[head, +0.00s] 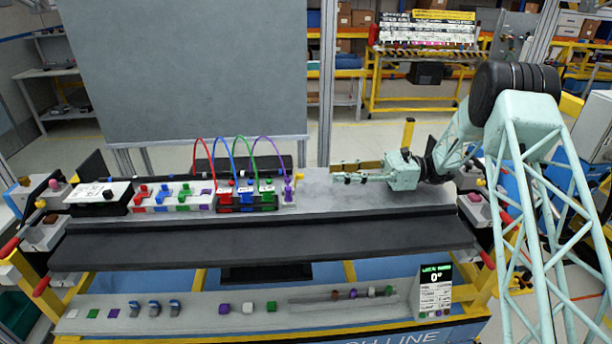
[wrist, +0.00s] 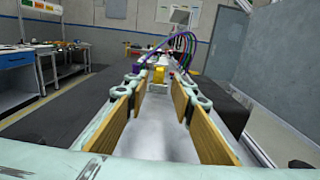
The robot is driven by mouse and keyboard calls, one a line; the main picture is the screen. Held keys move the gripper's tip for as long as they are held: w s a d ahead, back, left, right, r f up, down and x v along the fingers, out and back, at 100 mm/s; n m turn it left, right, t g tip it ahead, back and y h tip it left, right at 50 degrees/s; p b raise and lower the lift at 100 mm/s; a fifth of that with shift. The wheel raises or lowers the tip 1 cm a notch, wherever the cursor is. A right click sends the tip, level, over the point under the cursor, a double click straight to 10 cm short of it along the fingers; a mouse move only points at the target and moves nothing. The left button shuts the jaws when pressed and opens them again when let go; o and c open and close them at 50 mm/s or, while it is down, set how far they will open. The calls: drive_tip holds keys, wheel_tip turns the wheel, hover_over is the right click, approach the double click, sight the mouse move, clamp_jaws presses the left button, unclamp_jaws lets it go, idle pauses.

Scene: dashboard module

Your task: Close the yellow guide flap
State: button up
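A small yellow piece, which looks like the yellow guide flap (head: 299,174), stands at the right end of the connector row, beside the purple connector (head: 288,190). In the wrist view, the yellow flap (wrist: 158,74) shows straight ahead, between and beyond my fingertips. My gripper (head: 338,173) is level above the grey bench top, pointing left, with a gap between its tips and the flap. In the wrist view, my gripper (wrist: 159,88) has its two padded fingers wide apart with nothing between them. The flap's exact angle is too small to tell.
Red, blue, green and purple cables (head: 227,150) arch above the connector blocks, left of the flap. A black-and-white box (head: 97,197) stands at the far left. The dark front ledge (head: 260,243) is clear. Small coloured parts lie on the lower shelf (head: 270,325).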

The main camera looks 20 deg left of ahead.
drive_tip(key=x, duration=1)
drive_tip(key=shift+s+a, duration=0.15)
drive_tip(key=shift+a, duration=0.1)
drive_tip(key=shift+c, duration=0.5)
clamp_jaws()
